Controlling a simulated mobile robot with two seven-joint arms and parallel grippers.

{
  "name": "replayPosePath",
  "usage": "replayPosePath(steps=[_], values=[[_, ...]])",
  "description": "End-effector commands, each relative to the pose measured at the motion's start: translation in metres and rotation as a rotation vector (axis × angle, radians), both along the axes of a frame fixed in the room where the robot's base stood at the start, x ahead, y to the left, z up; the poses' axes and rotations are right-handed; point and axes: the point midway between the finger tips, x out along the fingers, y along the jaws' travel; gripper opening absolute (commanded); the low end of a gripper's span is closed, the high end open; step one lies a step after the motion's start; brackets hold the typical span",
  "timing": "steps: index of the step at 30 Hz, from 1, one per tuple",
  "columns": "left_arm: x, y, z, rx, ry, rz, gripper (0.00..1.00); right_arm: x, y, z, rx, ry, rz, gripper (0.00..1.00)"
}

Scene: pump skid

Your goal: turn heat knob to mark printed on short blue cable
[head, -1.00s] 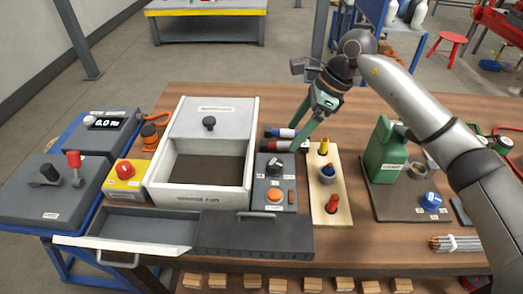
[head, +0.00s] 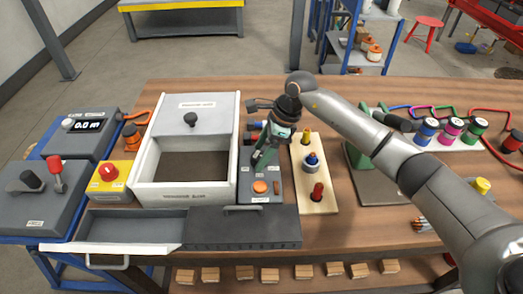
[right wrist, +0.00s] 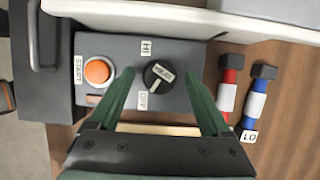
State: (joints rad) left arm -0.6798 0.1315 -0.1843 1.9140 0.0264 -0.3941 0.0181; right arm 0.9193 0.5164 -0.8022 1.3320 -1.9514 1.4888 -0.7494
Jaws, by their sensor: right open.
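The black heat knob (right wrist: 158,74) sits on a grey control box (head: 262,199), with HI and OFF tags beside it in the right wrist view. My right gripper (right wrist: 159,80) is open, its green fingers on either side of the knob in that view; contact cannot be told. In the head view the right gripper (head: 265,160) is over the box and hides the knob. A blue cable piece (right wrist: 256,107) with a white band lies beside a red one (right wrist: 229,88). An LO tag (right wrist: 249,136) is at the blue piece's end. My left gripper is not in view.
An orange START button (right wrist: 97,71) is on the same box. A white open-topped housing (head: 190,192) stands left of it, a dark tray (head: 243,232) in front. A wooden peg board (head: 316,200) is close on the right.

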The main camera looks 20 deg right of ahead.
Motion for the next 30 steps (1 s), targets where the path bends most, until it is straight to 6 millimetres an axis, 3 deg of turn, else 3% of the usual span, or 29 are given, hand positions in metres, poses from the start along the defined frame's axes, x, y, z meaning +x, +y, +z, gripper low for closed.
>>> replayPosePath(steps=[8,27,30], values=[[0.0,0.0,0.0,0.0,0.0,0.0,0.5,0.0001,0.0003,-0.001,0.0,0.0,0.0,0.79],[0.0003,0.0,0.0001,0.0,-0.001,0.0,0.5,0.0001,0.0001,-0.0005,0.001,0.0,0.0,0.07],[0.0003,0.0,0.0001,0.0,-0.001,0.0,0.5,0.0001,0.0,-0.0004,0.001,0.0,0.0,0.0]])
